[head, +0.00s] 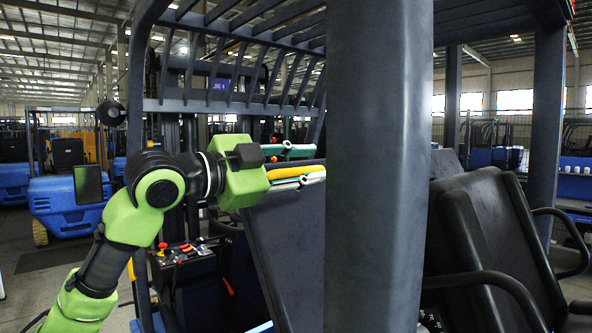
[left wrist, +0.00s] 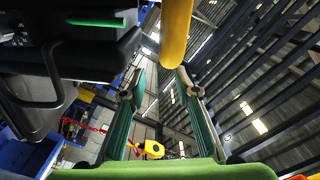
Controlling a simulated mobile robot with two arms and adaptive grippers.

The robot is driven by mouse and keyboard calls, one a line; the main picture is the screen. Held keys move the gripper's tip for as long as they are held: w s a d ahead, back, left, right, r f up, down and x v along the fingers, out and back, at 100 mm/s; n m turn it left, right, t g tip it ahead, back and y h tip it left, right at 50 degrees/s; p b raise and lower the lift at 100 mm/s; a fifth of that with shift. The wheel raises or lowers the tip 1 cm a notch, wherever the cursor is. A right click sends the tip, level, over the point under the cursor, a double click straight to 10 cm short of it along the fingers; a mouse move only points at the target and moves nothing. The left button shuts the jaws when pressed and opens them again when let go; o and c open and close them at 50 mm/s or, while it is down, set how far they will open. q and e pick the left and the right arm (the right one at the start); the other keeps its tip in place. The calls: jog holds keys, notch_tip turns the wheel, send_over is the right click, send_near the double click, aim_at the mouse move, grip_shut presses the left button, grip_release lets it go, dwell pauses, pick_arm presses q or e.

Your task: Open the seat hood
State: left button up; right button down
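My left gripper (head: 308,163) reaches from the left into the truck's cab, its two fingers spread apart. In the left wrist view the open fingers (left wrist: 160,78) point up the picture. A yellow bar (head: 288,171) shows between the fingers in the head view. In the wrist view the yellow bar (left wrist: 175,28) comes down from the top edge to near the fingertips; I cannot tell whether it touches them. A dark slanted panel (head: 288,255), perhaps the seat hood, lies below the gripper, partly hidden by a pillar. A black seat (head: 490,240) leans back at right. My right gripper is not in view.
A thick dark pillar (head: 376,170) stands close in front and hides the cab's middle. Overhead guard bars (head: 235,100) cross above. Levers (head: 185,250) stand left of the panel. Black armrests (head: 490,285) stick out at right. A blue truck (head: 68,200) is parked behind.

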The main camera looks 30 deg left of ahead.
pick_arm(q)
jog(key=d+v, duration=0.1)
jog(key=v, duration=1.1)
jog(key=shift+s, duration=0.25)
jog(key=shift+w, duration=0.1)
